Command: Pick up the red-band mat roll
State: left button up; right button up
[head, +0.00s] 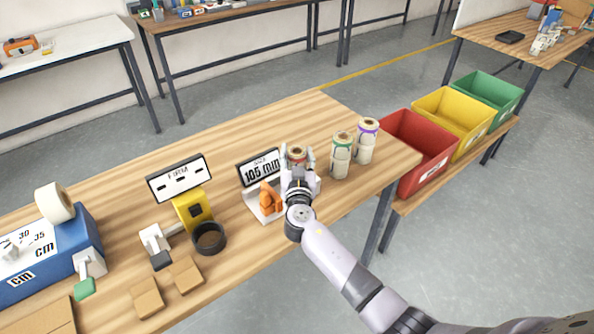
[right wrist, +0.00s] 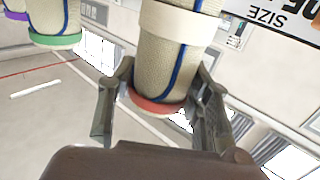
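The red-band mat roll (head: 297,155) stands upright on the wooden table, its lower part hidden behind my right gripper in the head view. In the right wrist view the roll (right wrist: 168,65) appears upside down, cream with a blue stripe, a pale wrap and a red band at its end. My right gripper (head: 298,158) has one finger on each side of the roll. In the right wrist view the fingertips of this gripper (right wrist: 166,75) lie close to its sides; I cannot tell if they press on it. My left gripper is not in view.
A green-band roll (head: 341,155) and a purple-band roll (head: 366,140) stand just right of the gripper. A "105 mm" size sign (head: 261,168) and an orange piece (head: 269,197) are close on the left. Red (head: 418,150), yellow (head: 455,115) and green (head: 488,95) bins stand beyond the table's right end.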

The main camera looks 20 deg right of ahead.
grip_shut()
dwell(0.3)
jog(key=shift+r, duration=0.1)
